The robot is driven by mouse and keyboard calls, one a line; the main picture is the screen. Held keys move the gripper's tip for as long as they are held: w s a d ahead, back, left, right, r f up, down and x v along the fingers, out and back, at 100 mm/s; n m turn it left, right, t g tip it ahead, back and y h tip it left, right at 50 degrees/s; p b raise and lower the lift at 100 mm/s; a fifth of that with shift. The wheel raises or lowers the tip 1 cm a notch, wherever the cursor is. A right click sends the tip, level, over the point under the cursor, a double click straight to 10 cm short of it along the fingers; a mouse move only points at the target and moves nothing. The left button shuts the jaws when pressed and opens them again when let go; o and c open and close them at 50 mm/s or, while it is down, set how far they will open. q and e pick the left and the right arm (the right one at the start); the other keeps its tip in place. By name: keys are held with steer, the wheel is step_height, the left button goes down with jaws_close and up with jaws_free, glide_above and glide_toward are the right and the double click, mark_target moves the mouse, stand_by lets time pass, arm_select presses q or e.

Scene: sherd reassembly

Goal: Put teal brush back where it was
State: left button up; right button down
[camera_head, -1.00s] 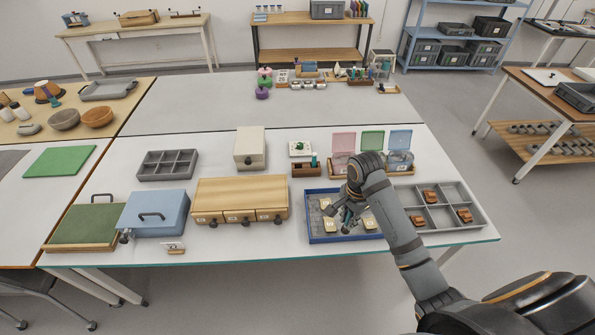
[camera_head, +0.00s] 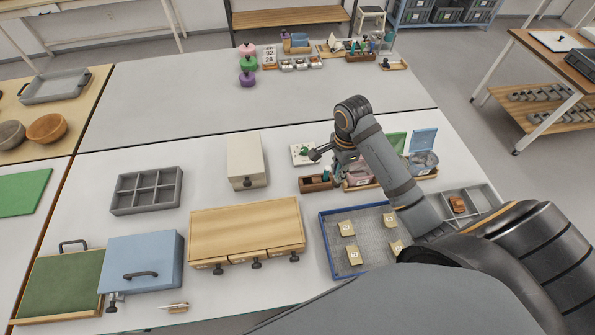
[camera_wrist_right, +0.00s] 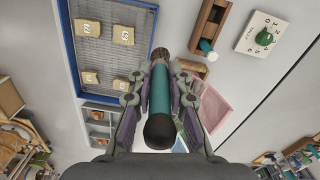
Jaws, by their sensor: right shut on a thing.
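My right gripper (camera_head: 318,154) is shut on the teal brush (camera_wrist_right: 160,98). In the right wrist view the brush lies between the two fingers (camera_wrist_right: 158,82), its dark rounded end toward the camera and its brown tip pointing away. In the head view the brush is hard to make out. The gripper is above the back of the table, near a small wooden holder (camera_head: 313,185) that has another teal-ended piece in it. The holder also shows in the right wrist view (camera_wrist_right: 203,26), apart from the held brush. My left gripper is not in view.
A blue tray (camera_head: 328,252) with several numbered tan blocks lies in front of the holder. A white board with a green knob (camera_head: 304,153) is behind it. A wooden drawer unit (camera_head: 245,225) is left.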

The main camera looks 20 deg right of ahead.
steer(key=shift+a+b, duration=0.25)
steer(key=shift+b, duration=0.05)
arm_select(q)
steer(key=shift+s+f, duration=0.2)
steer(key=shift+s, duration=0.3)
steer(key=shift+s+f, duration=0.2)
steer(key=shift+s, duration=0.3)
arm_select(e)
steer(key=w+a+f, duration=0.2)
steer(key=w+f, duration=1)
steer(key=f, duration=0.1)
steer(key=shift+a+f, duration=0.25)
steer(key=shift+a, duration=0.1)
steer(key=shift+w, duration=0.1)
